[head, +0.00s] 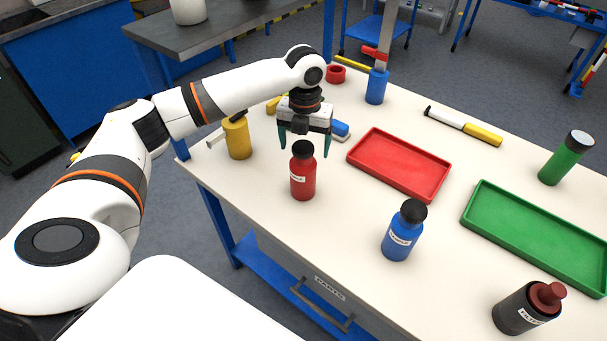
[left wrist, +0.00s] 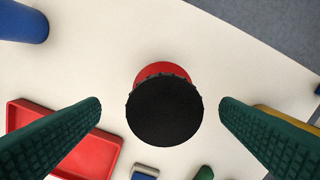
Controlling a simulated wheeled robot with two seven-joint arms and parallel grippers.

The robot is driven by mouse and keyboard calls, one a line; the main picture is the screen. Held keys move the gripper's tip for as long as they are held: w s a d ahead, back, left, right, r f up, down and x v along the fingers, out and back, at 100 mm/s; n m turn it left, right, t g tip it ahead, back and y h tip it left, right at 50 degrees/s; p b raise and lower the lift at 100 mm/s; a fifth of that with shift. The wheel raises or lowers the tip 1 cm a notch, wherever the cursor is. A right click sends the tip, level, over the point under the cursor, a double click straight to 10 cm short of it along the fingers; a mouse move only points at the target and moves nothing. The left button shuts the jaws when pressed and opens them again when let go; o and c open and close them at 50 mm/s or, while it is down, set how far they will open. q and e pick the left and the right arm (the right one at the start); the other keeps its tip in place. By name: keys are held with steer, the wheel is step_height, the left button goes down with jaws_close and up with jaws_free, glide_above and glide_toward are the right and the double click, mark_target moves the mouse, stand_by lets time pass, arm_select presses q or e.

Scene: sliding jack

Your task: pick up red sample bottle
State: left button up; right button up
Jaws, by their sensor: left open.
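The red sample bottle (head: 303,178) stands upright on the white table, with a black cap and a white label. In the left wrist view its black cap (left wrist: 165,110) sits between the two fingers, with some red body (left wrist: 160,70) showing beyond it. My left gripper (head: 304,150) is open, pointing down, above and around the bottle's cap. Its green fingers (left wrist: 160,125) are apart from the cap on both sides. My right gripper is not in view.
A red tray (head: 431,196) lies right of the bottle, and a blue bottle (head: 398,240) stands to its front right. A yellow cylinder (head: 238,140) stands to the left. A green tray (head: 480,229), a green bottle (head: 563,160) and a dark bottle (head: 515,315) are farther right.

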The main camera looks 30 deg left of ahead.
mark_target(303, 161)
arm_select(q)
steer(key=shift+a+f+p, duration=0.2)
steer(key=shift+f+p, duration=0.3)
steer(key=shift+f, duration=2.65)
steer(key=shift+c, duration=0.6)
steer(key=shift+r, duration=0.1)
steer(key=c, duration=1.3)
